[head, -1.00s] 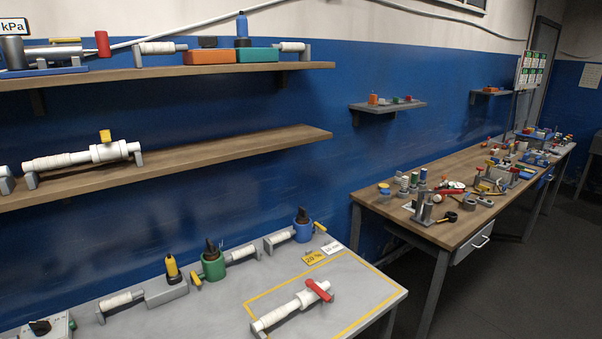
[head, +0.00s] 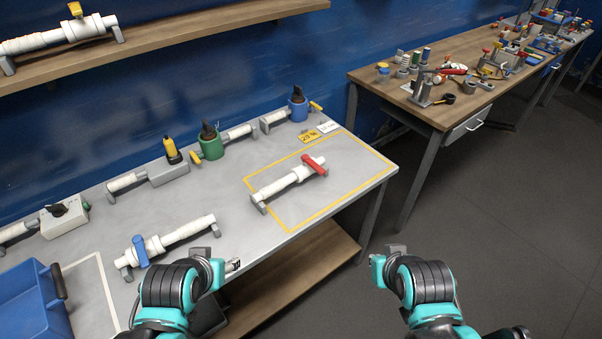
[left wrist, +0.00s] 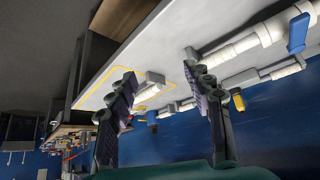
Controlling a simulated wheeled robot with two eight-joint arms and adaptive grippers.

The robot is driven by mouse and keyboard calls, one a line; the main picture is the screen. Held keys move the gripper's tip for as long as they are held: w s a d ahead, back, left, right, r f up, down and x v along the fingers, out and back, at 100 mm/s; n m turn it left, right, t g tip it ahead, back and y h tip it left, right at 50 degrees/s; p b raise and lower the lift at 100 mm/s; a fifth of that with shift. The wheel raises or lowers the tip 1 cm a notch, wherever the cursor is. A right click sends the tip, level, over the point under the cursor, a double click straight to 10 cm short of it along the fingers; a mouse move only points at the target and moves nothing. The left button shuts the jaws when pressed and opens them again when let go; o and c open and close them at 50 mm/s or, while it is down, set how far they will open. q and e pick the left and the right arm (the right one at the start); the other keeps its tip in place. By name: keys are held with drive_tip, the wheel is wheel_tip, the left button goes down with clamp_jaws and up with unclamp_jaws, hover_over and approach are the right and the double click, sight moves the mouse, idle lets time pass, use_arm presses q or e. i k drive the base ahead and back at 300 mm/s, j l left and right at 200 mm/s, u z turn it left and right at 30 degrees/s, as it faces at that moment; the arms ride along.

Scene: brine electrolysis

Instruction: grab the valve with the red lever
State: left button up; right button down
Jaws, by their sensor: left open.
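The valve with the red lever (head: 315,165) is a white pipe piece on grey supports. It lies inside the yellow outline on the grey bench, and its lever is on the right end. My left gripper (left wrist: 165,95) is open and empty, its two dark fingers apart in the left wrist view. In the head view my left arm's end (head: 232,265) is at the bench's front edge, below and left of the valve. My right arm's end (head: 378,265) is beyond the bench, right of its front edge; its fingers cannot be made out. No red lever shows in the left wrist view.
A white pipe valve with a blue lever (head: 140,252) lies near my left arm; it also shows in the left wrist view (left wrist: 298,35). A blue bin (head: 30,305) stands at the left. Green (head: 210,145) and blue (head: 298,108) fittings stand along the back.

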sight(297, 174)
drive_tip(key=i+l+u, duration=0.1)
drive_tip(key=l, duration=0.25)
drive_tip(key=i+l, duration=0.3)
drive_tip(key=i+l+u, duration=0.15)
drive_tip(key=l, duration=0.25)
drive_tip(key=i+l+u, duration=0.1)
drive_tip(key=l, duration=0.3)
drive_tip(key=i+l+u, duration=0.1)
drive_tip(key=i+l, duration=0.35)
drive_tip(key=l, duration=0.35)
drive_tip(key=i+l+u, duration=0.15)
drive_tip(key=l, duration=0.25)
